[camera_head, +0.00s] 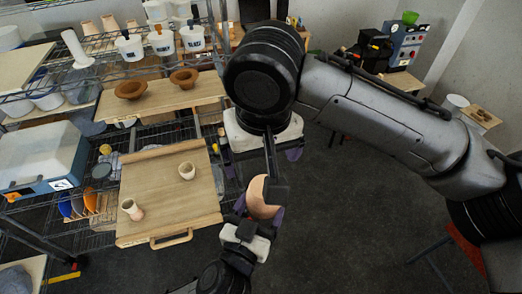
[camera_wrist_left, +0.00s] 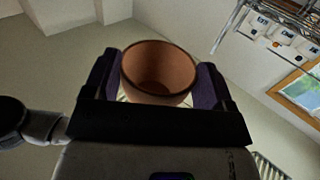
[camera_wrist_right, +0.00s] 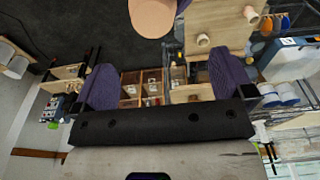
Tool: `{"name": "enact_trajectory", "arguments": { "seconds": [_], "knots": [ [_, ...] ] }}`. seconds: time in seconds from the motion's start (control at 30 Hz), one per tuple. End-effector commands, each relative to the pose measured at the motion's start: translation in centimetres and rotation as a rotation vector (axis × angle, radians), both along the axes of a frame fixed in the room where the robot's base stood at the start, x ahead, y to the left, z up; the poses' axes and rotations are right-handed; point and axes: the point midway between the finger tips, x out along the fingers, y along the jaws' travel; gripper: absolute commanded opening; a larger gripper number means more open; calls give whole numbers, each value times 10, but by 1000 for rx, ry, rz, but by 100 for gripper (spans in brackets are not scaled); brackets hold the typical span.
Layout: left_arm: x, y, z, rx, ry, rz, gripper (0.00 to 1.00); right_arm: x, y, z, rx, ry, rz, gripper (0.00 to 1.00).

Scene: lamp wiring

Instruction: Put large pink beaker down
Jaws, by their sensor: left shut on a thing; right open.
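The large pink beaker (camera_head: 263,199) is a smooth pinkish-tan cup, off the shelf and over the dark floor. My left gripper (camera_head: 257,208) is shut on it. In the left wrist view the beaker (camera_wrist_left: 158,72) sits between the two purple fingers, its open mouth and dark inside showing. My right gripper (camera_head: 268,158) is just above it in the head view, partly hidden by its own arm. In the right wrist view the right gripper (camera_wrist_right: 165,78) has its fingers wide apart with nothing between them. The beaker (camera_wrist_right: 153,14) shows at that view's top edge, beyond the fingers.
A wooden tray board (camera_head: 150,210) with a handle holds two small pale cups (camera_head: 187,171) on the wire rack at left. A higher board (camera_head: 150,101) holds two brown bowls (camera_head: 131,89). A white-and-blue machine (camera_head: 42,160) stands far left. Open floor (camera_head: 345,235) lies right.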

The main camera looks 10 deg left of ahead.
Motion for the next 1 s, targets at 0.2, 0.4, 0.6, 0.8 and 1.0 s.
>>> {"name": "enact_trajectory", "arguments": {
  "seconds": [0.2, 0.4, 0.6, 0.8, 1.0],
  "knots": [
    [0, 0, 0, 0, -1, 0, 46, 3, 1, -26, 0, 2, -14, 99],
    [0, 0, 0, 0, -1, 0, 46, 6, 3, -60, 1, 2, -12, 99],
    [0, 0, 0, 0, -1, 0, 46, 9, 5, -89, 1, 2, -12, 99],
    [0, 0, 0, 0, -1, 0, 46, 12, 6, -108, 2, 0, -12, 99],
    [0, 0, 0, 0, -1, 0, 46, 12, 7, -116, 2, 0, -12, 99]
  ]
}}
